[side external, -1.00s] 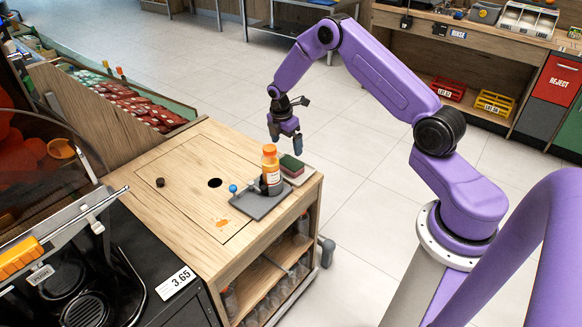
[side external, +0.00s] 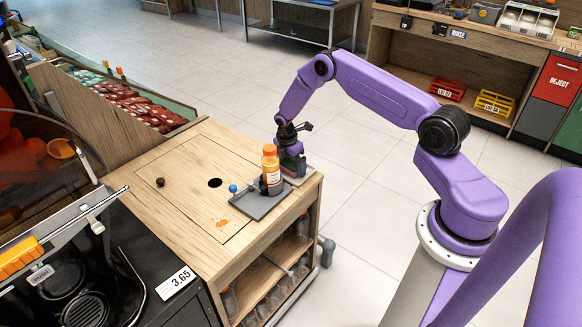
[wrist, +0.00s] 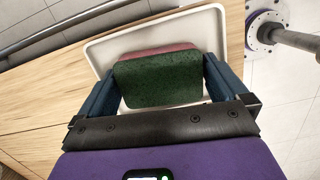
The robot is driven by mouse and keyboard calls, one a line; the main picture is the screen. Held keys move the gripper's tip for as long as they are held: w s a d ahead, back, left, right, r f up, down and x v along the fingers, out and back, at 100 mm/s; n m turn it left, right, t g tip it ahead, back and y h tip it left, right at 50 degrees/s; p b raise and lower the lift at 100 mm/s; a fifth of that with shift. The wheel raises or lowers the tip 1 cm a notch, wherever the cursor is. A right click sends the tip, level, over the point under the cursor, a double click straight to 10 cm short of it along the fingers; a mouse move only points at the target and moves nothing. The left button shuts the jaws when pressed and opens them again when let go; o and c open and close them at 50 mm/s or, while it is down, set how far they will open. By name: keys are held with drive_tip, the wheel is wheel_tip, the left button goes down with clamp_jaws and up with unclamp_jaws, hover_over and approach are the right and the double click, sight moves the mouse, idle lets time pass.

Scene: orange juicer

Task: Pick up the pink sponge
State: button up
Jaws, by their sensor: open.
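The pink sponge (wrist: 158,80) has a dark green scouring top with a pink edge showing at its far side. It lies in a shallow white tray (wrist: 195,22) in the wrist view. My gripper (wrist: 160,68) is open, with one blue finger at the left of the sponge and the other at its right. The right finger is very close to the sponge; I cannot tell if it touches. In the side view my gripper (side external: 292,164) is down at the tray (side external: 303,180) and hides most of the sponge.
An orange-capped juice bottle (side external: 270,172) stands on a grey plate (side external: 256,206) just in front of the gripper in the side view. A small blue ball (side external: 233,188) sits by that plate. The wooden counter (side external: 200,155) is mostly clear to the left, with a dark hole (side external: 215,183).

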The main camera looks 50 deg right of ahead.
sight(292, 162)
drive_tip(key=c, duration=0.6)
drive_tip(key=shift+c, duration=0.2)
drive_tip(key=shift+r, duration=0.15)
drive_tip(key=shift+r, duration=0.45)
wheel_tip(292, 162, up, 2)
drive_tip(key=shift+r, duration=0.2)
drive_tip(key=s+a+r, duration=0.4)
drive_tip(key=s+r, duration=0.5)
drive_tip(key=s, duration=0.4)
drive_tip(key=shift+s+r, duration=0.2)
drive_tip(key=shift+r, duration=0.05)
drive_tip(key=shift+a, duration=0.1)
